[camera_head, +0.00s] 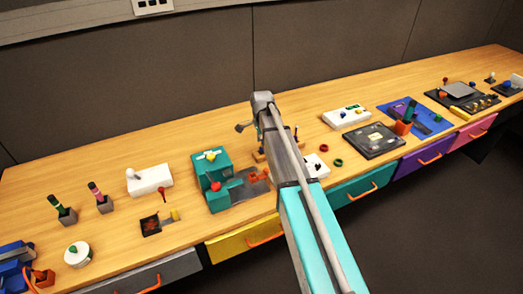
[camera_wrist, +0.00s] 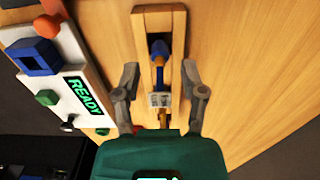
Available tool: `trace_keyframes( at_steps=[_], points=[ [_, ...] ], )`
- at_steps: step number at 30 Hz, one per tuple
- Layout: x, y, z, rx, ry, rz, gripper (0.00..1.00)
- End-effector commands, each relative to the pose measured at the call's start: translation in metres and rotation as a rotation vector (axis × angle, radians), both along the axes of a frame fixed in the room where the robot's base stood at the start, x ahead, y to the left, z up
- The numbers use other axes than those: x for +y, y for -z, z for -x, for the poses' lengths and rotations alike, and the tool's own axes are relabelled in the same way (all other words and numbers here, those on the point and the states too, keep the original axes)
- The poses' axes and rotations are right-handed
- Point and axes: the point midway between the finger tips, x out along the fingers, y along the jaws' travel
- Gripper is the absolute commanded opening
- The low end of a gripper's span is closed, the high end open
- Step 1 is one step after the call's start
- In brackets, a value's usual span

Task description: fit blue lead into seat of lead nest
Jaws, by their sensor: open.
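The blue lead (camera_wrist: 158,48) shows in the wrist view, its rounded blue end lying over the slot of a wooden holder that I take to be the lead nest (camera_wrist: 142,35). A thin blue stem runs from it down toward a small grey block (camera_wrist: 160,100). My gripper (camera_wrist: 160,67) is open, one finger on each side of the lead and apart from it. The view does not tell the finger height or whether the lead sits fully in its seat. In the head view part of the wooden nest (camera_head: 258,157) shows; my arm hides most of it and the gripper.
Left of the nest in the wrist view stands a white panel (camera_wrist: 72,108) with a READY display, a blue square socket (camera_wrist: 36,58) and coloured knobs. In the head view a teal device (camera_head: 211,180) stands left of my arm. Bare wood lies right of the nest.

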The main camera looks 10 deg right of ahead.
Motion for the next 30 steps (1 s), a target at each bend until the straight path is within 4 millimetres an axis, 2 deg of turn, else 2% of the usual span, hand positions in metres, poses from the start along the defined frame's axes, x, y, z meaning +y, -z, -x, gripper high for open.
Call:
trace_keyframes(
  at_steps=[10,18,19,30],
  points=[
    [0.0001,-0.0001,0.0,0.0,0.0,0.0,0.54],
    [0.0002,-0.0001,0.0,0.0,0.0,0.0,0.03],
    [0.0002,-0.0001,0.0,0.0,0.0,0.0,0.0],
    [0.0005,-0.0002,0.0,0.0,-0.001,0.0,0.0]
  ],
)
